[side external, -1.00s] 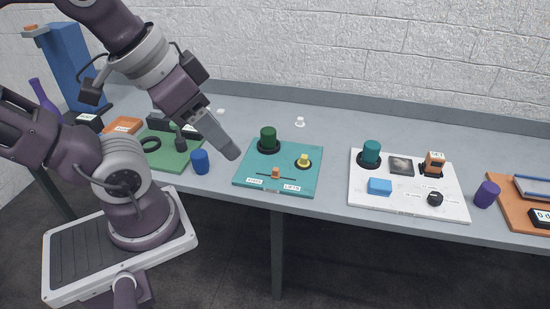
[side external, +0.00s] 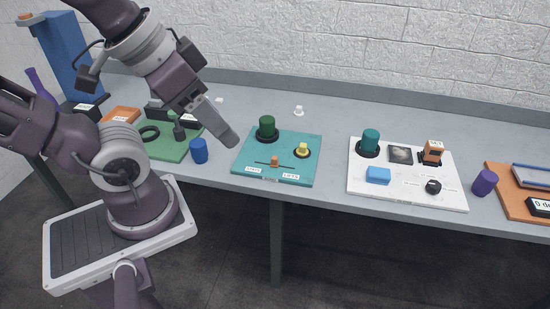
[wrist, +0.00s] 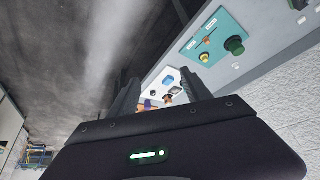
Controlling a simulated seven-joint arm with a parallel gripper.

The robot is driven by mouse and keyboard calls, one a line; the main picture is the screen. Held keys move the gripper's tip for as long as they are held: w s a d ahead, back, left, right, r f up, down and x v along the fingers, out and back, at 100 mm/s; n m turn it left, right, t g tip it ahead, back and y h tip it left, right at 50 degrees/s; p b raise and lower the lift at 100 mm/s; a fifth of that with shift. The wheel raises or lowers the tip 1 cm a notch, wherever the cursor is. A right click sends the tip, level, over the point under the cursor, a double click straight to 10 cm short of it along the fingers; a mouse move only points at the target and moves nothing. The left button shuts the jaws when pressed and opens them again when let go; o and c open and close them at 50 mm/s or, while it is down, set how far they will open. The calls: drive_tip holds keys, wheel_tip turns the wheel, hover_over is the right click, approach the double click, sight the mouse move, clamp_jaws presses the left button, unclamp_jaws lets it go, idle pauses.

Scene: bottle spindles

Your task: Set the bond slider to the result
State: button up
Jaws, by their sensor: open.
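The slider is an orange knob (side external: 274,161) in a dark slot near the front of a teal board (side external: 310,142). The knob sits near the middle of the slot. White labels stand before the slot's ends: a left one (side external: 254,169) too small to read surely, and a right one (side external: 291,177) that seems to read "LIFTS". My gripper (side external: 231,138) hangs above the table, left of the teal board and apart from the knob. In the wrist view its fingers (wrist: 160,90) are spread with nothing held; the orange knob (wrist: 207,41) shows beyond them.
The teal board also carries a dark green cylinder (side external: 267,125) and a yellow knob (side external: 303,148). A white board (side external: 455,165) with several parts lies right, then a purple cylinder (side external: 485,182).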

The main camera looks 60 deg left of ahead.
drive_tip(key=shift+c, duration=0.7)
drive_tip(key=w+a, duration=0.1)
drive_tip(key=w, duration=0.2)
drive_tip(key=w+a+n+g, duration=0.1)
drive_tip(key=w, duration=0.1)
drive_tip(key=w+a+n, duration=0.1)
drive_tip(key=w, duration=0.2)
drive_tip(key=shift+w+f, duration=0.3)
drive_tip(key=shift+c, duration=1.2)
drive_tip(key=n+g, duration=0.5)
drive_tip(key=n, duration=0.2)
hover_over(275, 158)
wheel_tip(275, 158, down, 26)
drive_tip(key=shift+a, duration=0.1)
wheel_tip(275, 158, down, 7)
drive_tip(key=shift+f, duration=0.2)
drive_tip(key=shift+c, duration=0.4)
clamp_jaws()
